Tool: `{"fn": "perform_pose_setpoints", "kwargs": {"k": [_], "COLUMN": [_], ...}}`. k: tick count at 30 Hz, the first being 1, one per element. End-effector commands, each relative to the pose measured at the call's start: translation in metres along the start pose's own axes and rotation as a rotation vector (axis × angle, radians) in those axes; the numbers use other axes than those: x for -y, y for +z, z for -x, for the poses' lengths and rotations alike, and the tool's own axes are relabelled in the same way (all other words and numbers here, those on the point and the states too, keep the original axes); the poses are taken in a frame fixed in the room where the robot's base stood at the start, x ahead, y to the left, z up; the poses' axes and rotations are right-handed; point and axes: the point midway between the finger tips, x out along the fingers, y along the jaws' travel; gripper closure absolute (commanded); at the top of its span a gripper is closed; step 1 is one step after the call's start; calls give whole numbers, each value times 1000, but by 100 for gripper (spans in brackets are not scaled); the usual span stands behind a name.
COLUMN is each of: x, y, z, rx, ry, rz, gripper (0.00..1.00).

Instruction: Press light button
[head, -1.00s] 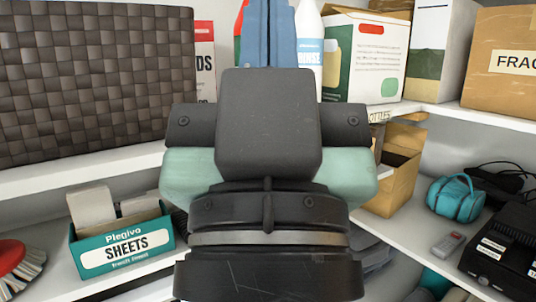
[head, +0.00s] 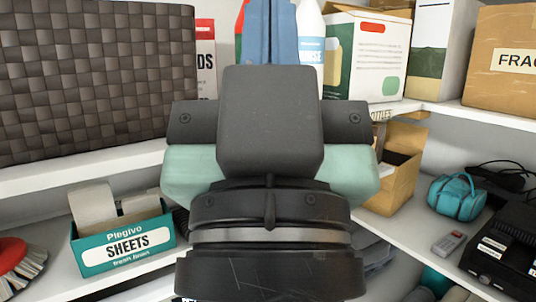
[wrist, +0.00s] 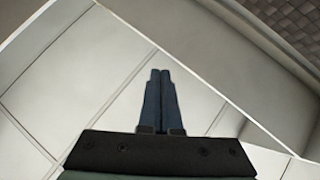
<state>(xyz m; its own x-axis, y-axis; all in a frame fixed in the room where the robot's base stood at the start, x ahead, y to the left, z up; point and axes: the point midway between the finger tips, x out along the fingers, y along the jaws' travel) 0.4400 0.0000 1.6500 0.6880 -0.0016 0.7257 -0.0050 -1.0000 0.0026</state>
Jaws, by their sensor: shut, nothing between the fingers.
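My gripper (head: 269,32) points up and away at the upper middle of the head view, its blue fingers in front of bottles on the upper shelf. In the wrist view my gripper (wrist: 160,76) shows its two blue fingers together, shut and empty. Pale panels lie behind the fingertips there. I cannot make out a light button in either view. My own wrist hides the middle of the head view.
A brown woven basket (head: 95,80) fills the upper left shelf. Cartons and a box marked FRAG (head: 505,88) stand on the right shelf. Below are a teal SHEETS box (head: 122,245), a teal pouch (head: 457,197) and a black device (head: 505,250).

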Motion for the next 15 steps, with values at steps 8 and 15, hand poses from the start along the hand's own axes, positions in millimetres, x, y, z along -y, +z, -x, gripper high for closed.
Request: {"fn": "perform_pose_setpoints", "kwargs": {"k": [8,15], "x": [4,16], "y": [50,160], "z": [-2,12], "rx": [108,346], "ry": [11,-15], "rz": [127,451], "gripper": [100,100]}}
